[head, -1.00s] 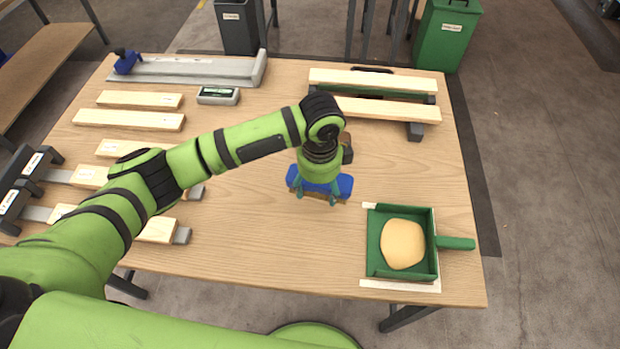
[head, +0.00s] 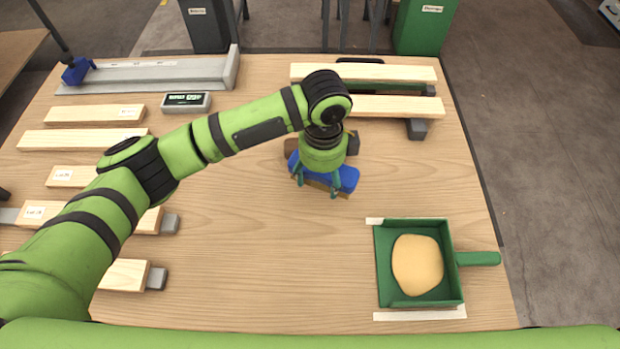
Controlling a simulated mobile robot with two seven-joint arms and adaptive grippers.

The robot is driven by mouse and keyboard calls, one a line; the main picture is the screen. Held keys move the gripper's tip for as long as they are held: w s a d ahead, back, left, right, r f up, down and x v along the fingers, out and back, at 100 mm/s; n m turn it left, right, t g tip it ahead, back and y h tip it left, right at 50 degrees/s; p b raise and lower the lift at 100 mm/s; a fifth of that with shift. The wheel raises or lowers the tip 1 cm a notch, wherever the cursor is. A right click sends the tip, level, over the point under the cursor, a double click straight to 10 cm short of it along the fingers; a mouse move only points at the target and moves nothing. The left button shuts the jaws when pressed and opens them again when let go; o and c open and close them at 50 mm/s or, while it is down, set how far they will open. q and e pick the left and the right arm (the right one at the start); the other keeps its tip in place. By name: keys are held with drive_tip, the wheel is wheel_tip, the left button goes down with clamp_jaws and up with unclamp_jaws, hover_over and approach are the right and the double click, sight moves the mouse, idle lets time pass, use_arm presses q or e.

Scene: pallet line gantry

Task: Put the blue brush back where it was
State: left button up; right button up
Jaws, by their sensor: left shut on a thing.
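The blue brush (head: 346,178) is near the middle of the wooden table (head: 270,240), left of and behind the green dustpan. My left gripper (head: 318,188) points down and is shut on the brush, with its fingers in front of the blue body. A brown edge shows under the blue. I cannot tell whether the brush touches the table. My left wrist hides part of it. My right gripper is not in view.
The green dustpan (head: 381,265) holds a tan heap (head: 417,264), with white strips (head: 420,314) beside it. Pale boards (head: 365,73) lie at the back right, and several more boards lie left. The front middle is clear.

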sight(311, 193)
use_arm(q)
drive_tip(key=shift+w+a+f, duration=0.3)
drive_tip(key=shift+a, duration=0.2)
drive_tip(key=shift+w+a+f, duration=0.25)
drive_tip(key=shift+a+f, duration=0.05)
drive_tip(key=shift+a, duration=0.15)
drive_tip(key=shift+a+f, duration=0.1)
drive_tip(key=shift+f, duration=0.15)
wheel_tip(311, 193, down, 4)
drive_tip(key=shift+r+p, duration=0.15)
drive_tip(key=shift+p, duration=0.65)
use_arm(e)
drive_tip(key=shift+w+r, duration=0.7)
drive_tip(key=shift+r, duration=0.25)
use_arm(q)
drive_tip(key=shift+f, duration=0.2)
drive_tip(key=o, duration=1.1)
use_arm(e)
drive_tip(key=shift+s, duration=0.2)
